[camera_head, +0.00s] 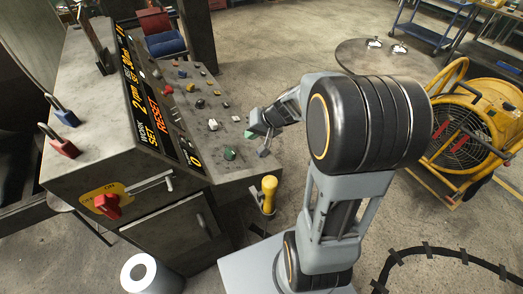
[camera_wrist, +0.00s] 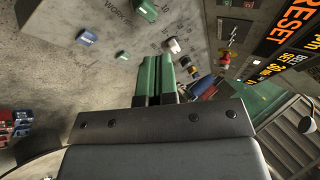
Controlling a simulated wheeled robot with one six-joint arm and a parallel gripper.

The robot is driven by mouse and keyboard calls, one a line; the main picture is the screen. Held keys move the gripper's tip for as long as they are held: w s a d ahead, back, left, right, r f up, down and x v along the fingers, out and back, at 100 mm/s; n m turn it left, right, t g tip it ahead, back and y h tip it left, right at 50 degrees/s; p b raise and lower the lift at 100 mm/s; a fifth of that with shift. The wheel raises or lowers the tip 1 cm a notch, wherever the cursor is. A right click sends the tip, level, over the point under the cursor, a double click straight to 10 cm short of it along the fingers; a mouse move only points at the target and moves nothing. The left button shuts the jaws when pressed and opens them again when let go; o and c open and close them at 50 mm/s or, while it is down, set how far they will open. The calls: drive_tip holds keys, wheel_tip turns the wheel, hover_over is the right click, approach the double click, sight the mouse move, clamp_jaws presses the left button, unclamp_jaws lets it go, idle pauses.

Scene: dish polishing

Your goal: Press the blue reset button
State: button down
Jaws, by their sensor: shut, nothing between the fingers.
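A blue button (camera_wrist: 86,38) is on the grey panel at the upper left of the wrist view, to the left of my fingertips. In the head view a small blue piece (camera_head: 263,152) shows near the panel's right edge, just below my gripper (camera_head: 252,133); it looks like the same button. My gripper's green fingers (camera_wrist: 158,60) are shut and empty, pointing at the panel. The fingers look apart from the blue button. The exact gap to the panel is hard to tell. A RESET label glows on the console display (camera_head: 158,103).
A large green button (camera_wrist: 147,9), a small green one (camera_wrist: 122,55) and a white knob (camera_wrist: 172,46) are near my fingers. A yellow-topped post (camera_head: 269,184) stands by the console's right side. A yellow fan (camera_head: 470,125) is at the right.

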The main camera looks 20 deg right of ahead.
drive_tip(key=w+d+f+m+t+p, duration=0.1)
drive_tip(key=w+d+f+m+t, duration=0.2)
drive_tip(key=w+d+f, duration=0.4)
drive_tip(key=d+f+m, duration=0.1)
drive_tip(key=d, duration=0.3)
drive_tip(key=shift+w+f+m+t+h, duration=0.15)
drive_tip(key=shift+f+m+t+h, duration=0.25)
drive_tip(key=f+b, duration=0.1)
drive_tip(key=f, duration=0.1)
drive_tip(key=a+f+b, duration=0.1)
drive_tip(key=f, duration=0.1)
drive_tip(key=a+f+b, duration=0.1)
drive_tip(key=f, duration=0.2)
drive_tip(key=shift+a+f+b, duration=0.45)
drive_tip(key=shift+f+b, duration=0.15)
drive_tip(key=shift+b, duration=0.75)
drive_tip(key=shift+s+a+f+b, duration=0.15)
drive_tip(key=shift+f+b, duration=0.3)
drive_tip(key=shift+b, duration=0.55)
drive_tip(key=shift+s+a+f+b, duration=0.15)
drive_tip(key=shift+f+b, duration=0.3)
drive_tip(key=shift+b, duration=0.5)
idle(1.2)
drive_tip(key=shift+w+r, duration=0.1)
drive_tip(key=shift+r, duration=0.05)
drive_tip(key=shift+d+r+p, duration=0.3)
drive_tip(key=shift+r+p, duration=0.05)
drive_tip(key=shift+r, duration=0.4)
